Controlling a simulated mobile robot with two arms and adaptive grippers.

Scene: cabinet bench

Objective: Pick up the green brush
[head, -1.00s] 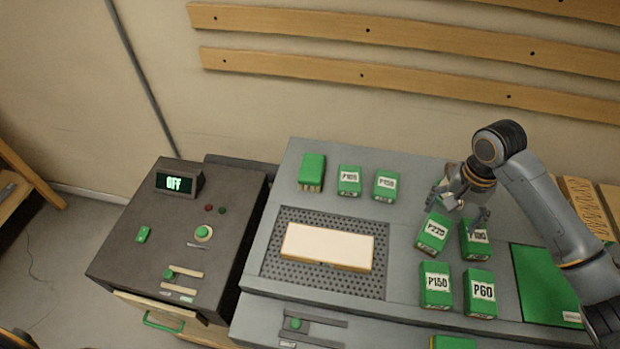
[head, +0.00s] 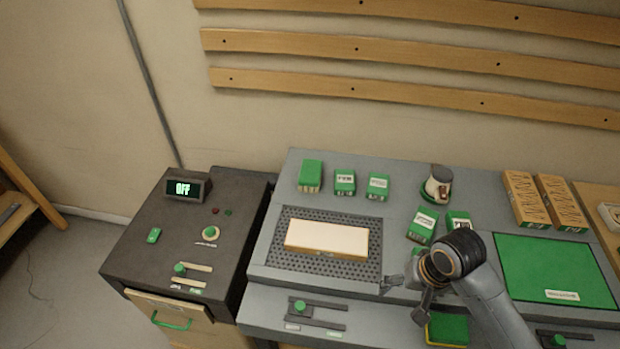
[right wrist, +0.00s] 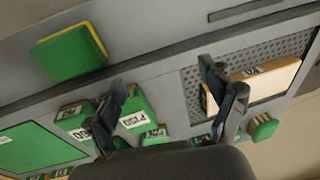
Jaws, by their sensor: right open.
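The green brush (head: 310,175), a green block with a tan bristle-like lower edge, stands at the back left of the grey bench, left of two small labelled green blocks. My right gripper (head: 405,299) is open and empty, above the front of the bench and right of the perforated plate, well away from the brush. Its two spread fingers also show in the right wrist view (right wrist: 162,76). There, a green piece with a tan side lies at the far right; I cannot tell whether it is the brush. My left gripper is not in view.
A pale wooden board (head: 326,239) lies on the perforated plate (head: 275,262). Labelled green blocks (head: 423,225) and a sander-like tool (head: 438,186) stand behind my right arm. A green-and-yellow sponge (head: 447,329) lies at the front. A dark control cabinet (head: 140,248) stands left.

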